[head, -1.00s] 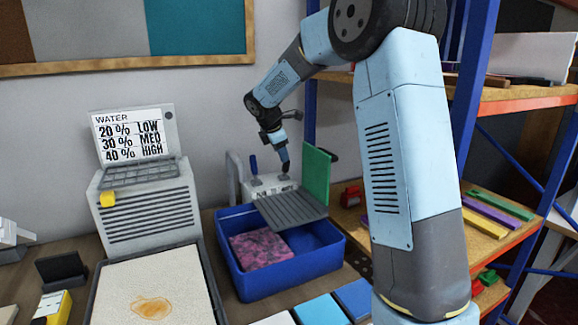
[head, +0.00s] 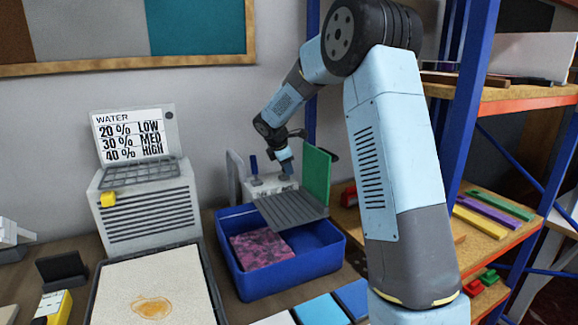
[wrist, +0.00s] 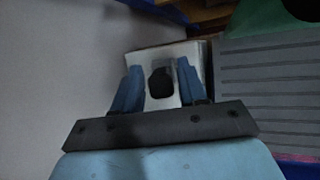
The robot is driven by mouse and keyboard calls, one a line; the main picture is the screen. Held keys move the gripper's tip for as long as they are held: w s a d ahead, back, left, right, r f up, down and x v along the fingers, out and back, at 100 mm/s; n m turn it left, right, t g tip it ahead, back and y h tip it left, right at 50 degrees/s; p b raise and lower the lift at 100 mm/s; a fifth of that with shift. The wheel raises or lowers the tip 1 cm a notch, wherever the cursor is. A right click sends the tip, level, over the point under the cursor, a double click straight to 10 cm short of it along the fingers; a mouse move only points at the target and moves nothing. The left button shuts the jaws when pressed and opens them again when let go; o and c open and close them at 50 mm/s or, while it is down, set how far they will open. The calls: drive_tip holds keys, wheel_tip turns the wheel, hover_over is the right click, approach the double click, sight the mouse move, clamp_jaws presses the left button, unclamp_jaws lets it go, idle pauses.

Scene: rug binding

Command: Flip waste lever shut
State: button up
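A white box (head: 262,189) with dark markings stands behind the blue bin. A small upright blue lever (head: 254,163) rises from a dark base at its left. My gripper (head: 286,168) is above the right part of this box, pointing down. In the wrist view my gripper (wrist: 160,88) is open, its two blue fingers apart. Between them shows a dark rounded knob (wrist: 160,82) on a white surface (wrist: 160,56). I cannot tell whether this knob is the waste lever, or whether the fingers touch it.
The blue bin (head: 290,287) holds a pink-purple mottled piece (head: 262,249). A grey ribbed plate (head: 291,209) and an upright green panel (head: 317,175) stand close right of my gripper. A grey machine with a WATER sign (head: 127,136) stands left. Shelves are at the right.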

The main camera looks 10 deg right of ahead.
clamp_jaws()
drive_tip(key=shift+d, duration=0.25)
drive_tip(key=shift+w+a+r, duration=0.1)
drive_tip(key=shift+a, duration=0.05)
drive_tip(key=shift+w+a+r+n+g, duration=0.15)
drive_tip(key=shift+w+g, duration=0.3)
drive_tip(key=shift+g, duration=0.25)
drive_tip(key=shift+w+a+n+g, duration=0.15)
drive_tip(key=shift+w+g, duration=0.3)
drive_tip(key=shift+g, duration=0.25)
drive_tip(key=g, duration=0.1)
drive_tip(key=w+g+h, duration=0.1)
drive_tip(key=g, duration=0.1)
drive_tip(key=w+n+g, duration=0.1)
drive_tip(key=shift+w+a, duration=0.2)
drive_tip(key=shift+a, duration=0.05)
drive_tip(key=shift+g, duration=0.3)
